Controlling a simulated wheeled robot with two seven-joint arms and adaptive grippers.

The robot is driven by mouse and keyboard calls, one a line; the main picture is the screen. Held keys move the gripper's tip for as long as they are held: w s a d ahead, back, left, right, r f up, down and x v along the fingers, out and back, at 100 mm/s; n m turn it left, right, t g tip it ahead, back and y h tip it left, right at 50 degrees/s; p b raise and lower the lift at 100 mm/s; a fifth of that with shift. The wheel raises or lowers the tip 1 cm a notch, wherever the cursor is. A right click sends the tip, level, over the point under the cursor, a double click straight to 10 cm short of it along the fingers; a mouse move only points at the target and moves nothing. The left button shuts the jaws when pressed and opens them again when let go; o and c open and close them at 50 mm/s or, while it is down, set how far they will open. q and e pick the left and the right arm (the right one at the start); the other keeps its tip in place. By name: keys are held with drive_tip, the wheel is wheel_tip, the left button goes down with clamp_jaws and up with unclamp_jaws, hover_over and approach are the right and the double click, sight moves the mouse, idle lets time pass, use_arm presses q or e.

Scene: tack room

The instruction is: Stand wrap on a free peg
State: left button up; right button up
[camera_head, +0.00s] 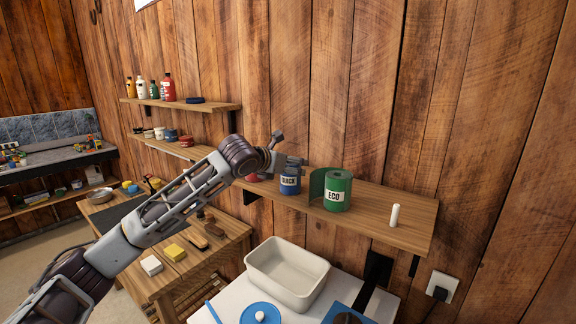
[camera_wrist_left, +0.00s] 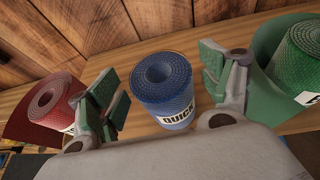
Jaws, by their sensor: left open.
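A blue wrap (camera_head: 290,183) labelled QUICK stands upright on the wooden shelf (camera_head: 385,229). It also shows in the wrist view (camera_wrist_left: 162,90), between the spread fingers. A green wrap (camera_head: 337,190) labelled ECO stands to its right, with a loose flap. A red wrap (camera_wrist_left: 52,103) stands to the left, mostly hidden behind my arm in the head view. A bare white peg (camera_head: 395,215) stands upright near the shelf's right end. My left gripper (camera_head: 286,152) is open at the blue wrap, one finger on each side; I cannot tell if they touch it. My right gripper is out of view.
Brushes and sponges lie on a wooden table (camera_head: 227,249) at left. Another shelf (camera_head: 190,103) holds bottles. Shelf space around the white peg is clear.

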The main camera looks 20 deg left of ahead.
use_arm(q)
drive_tip(key=shift+r, duration=0.15)
drive_tip(key=shift+b+v, duration=0.35)
drive_tip(key=shift+v, duration=0.5)
drive_tip(key=b+v, duration=0.2)
drive_tip(key=v, duration=0.8)
drive_tip(key=shift+s+a, duration=0.1)
drive_tip(key=shift+s, duration=0.05)
